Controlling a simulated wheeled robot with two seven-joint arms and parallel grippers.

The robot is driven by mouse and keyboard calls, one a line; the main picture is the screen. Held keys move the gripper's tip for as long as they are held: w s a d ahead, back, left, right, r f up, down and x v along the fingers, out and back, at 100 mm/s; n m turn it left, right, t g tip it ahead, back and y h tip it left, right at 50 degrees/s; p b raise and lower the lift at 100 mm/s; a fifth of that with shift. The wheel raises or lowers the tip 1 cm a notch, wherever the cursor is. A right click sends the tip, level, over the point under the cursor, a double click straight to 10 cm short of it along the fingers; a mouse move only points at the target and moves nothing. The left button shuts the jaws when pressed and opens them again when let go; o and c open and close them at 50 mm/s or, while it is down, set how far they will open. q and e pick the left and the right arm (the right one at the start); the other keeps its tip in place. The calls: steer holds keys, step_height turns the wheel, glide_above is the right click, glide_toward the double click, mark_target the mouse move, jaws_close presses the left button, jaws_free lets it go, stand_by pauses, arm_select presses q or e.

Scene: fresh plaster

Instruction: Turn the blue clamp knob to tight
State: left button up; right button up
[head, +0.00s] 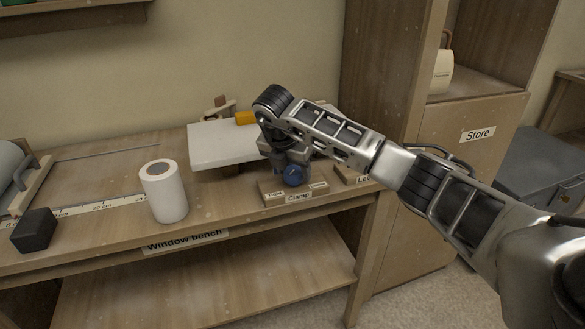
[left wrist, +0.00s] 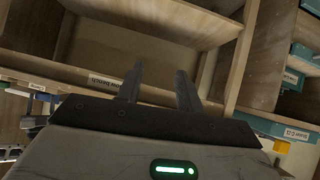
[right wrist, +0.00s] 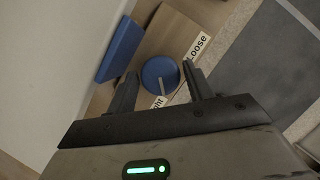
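The blue clamp knob (head: 292,175) sits on the wooden clamp block (head: 292,190), which carries a "Clamp" label at the bench's front edge. In the right wrist view the round knob (right wrist: 160,75) has a pale pointer line that points toward the "Tight" label, which is partly hidden by a finger. The "Loose" label (right wrist: 198,46) is clear of the pointer. My right gripper (right wrist: 160,82) is open, with its fingers on either side of the knob; I cannot tell whether they touch it. My left gripper (left wrist: 160,82) is open and empty, away from the knob, and out of the head view.
A white board (head: 215,145) lies behind the clamp. A white roll (head: 163,190) and a black block (head: 34,230) stand to the left on the bench. A second labelled block (head: 350,175) is just right of the clamp, partly behind my arm.

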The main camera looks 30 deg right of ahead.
arm_select(q)
steer(key=shift+s+a+r+p, duration=0.1)
steer(key=shift+r+p, duration=0.1)
steer(key=shift+p, duration=0.55)
arm_select(e)
steer(key=v, duration=1.6)
steer(key=shift+w, duration=0.1)
